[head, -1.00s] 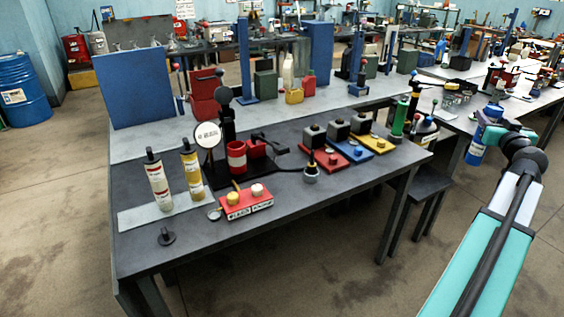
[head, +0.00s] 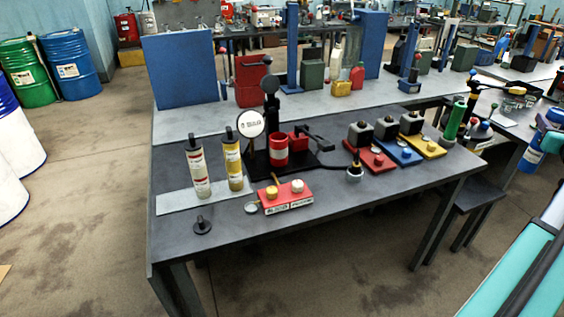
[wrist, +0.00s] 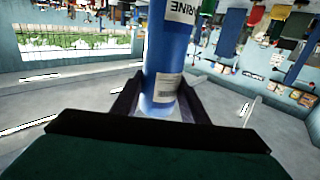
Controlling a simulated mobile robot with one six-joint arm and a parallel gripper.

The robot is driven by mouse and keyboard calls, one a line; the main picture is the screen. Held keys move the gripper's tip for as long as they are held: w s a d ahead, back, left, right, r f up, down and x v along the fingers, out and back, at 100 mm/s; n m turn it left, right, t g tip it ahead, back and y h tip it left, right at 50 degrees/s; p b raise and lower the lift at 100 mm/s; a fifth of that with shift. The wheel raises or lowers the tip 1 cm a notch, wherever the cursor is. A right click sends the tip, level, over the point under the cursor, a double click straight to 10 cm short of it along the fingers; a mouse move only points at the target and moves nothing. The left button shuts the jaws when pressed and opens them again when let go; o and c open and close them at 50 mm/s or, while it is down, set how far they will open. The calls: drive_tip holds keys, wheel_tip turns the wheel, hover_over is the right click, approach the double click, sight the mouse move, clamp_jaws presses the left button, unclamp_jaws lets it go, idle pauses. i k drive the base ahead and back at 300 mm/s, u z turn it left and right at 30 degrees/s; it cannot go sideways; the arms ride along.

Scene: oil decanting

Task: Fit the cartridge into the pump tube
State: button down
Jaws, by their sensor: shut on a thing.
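My gripper (wrist: 158,102) is shut around a blue cartridge with white labels (wrist: 170,48), one reading "…RINE". The cartridge stands roughly lengthwise between the two dark fingers. In the head view the blue cartridge (head: 528,158) is at the right edge, beyond the table's right end; my gripper is mostly cut off there. The tube's opening cannot be made out.
A white-red cartridge (head: 199,168) and a yellow one (head: 234,160) stand on a pale strip at the table's left. A red box with two knobs (head: 287,197) is in front. Red, blue and yellow plates (head: 436,146) and a green cylinder (head: 455,120) stand at the right.

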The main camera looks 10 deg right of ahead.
sight(278, 161)
drive_tip(key=k, duration=1.3)
drive_tip(key=u, duration=0.2)
drive_tip(key=i, duration=1.1)
drive_tip(key=u, duration=1)
drive_tip(key=i, duration=0.55)
drive_tip(key=u, duration=0.3)
